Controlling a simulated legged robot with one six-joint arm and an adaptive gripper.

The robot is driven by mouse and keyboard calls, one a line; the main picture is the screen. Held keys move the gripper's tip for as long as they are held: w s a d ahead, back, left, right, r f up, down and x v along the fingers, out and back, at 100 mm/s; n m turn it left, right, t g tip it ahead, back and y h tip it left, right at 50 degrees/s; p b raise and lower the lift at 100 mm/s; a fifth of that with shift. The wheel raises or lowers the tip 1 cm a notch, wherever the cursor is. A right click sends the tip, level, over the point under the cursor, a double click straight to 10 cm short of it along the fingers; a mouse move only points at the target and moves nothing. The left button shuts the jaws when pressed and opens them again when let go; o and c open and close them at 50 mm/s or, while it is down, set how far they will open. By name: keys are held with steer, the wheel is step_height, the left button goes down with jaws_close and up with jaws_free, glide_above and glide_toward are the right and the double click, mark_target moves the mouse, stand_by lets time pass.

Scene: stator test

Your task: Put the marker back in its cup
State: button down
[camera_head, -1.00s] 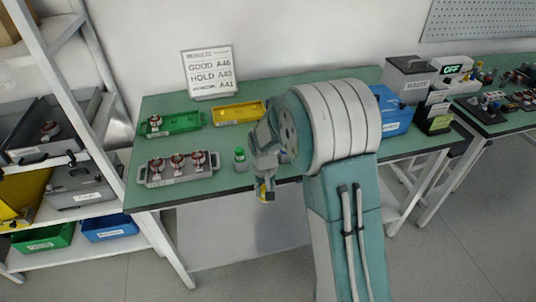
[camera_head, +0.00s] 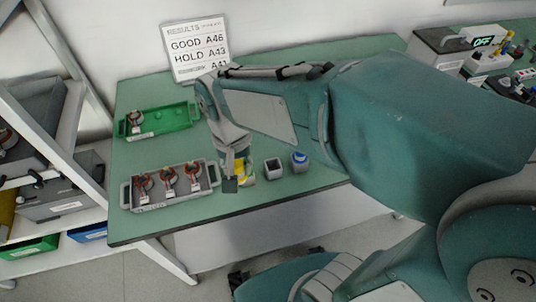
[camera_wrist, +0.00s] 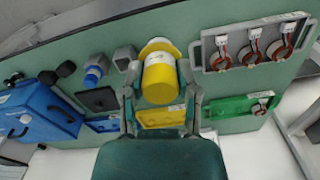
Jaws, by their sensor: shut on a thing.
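My gripper (camera_head: 231,180) is shut on the yellow marker (camera_wrist: 160,78), a thick yellow cylinder between the fingers in the wrist view. In the head view, only a small part of its yellow (camera_head: 240,168) shows beside the fingers. The gripper is over the front of the green table, just right of the grey tray. A small grey square cup (camera_head: 273,168) with a dark opening stands to its right; it also shows in the wrist view (camera_wrist: 125,57), left of the marker. A pale round item partly hidden behind the marker cannot be made out clearly.
A blue-topped container (camera_head: 299,160) stands right of the grey cup. The grey tray (camera_head: 127,195) holds several copper-wound parts. A green tray (camera_head: 175,119) lies behind it.

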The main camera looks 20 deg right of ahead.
steer(key=shift+w+f, duration=0.1)
steer(key=shift+w, duration=0.1)
steer(key=w+d+f, duration=0.4)
steer(key=w+d, duration=0.1)
steer(key=d, duration=0.2)
glide_above(273, 159)
steer(key=s+a, duration=0.1)
steer(key=s, duration=0.1)
step_height(273, 159, down, 5)
steer(key=shift+w+d+f, duration=0.1)
steer(key=shift+d+f, duration=0.05)
steer(key=shift+f, duration=0.8)
steer(key=shift+w+d+f, duration=0.1)
steer(key=shift+f, duration=0.8)
steer(key=shift+f, duration=0.4)
steer(key=shift+c, duration=1.8)
jaws_free()
steer(key=shift+r, duration=0.1)
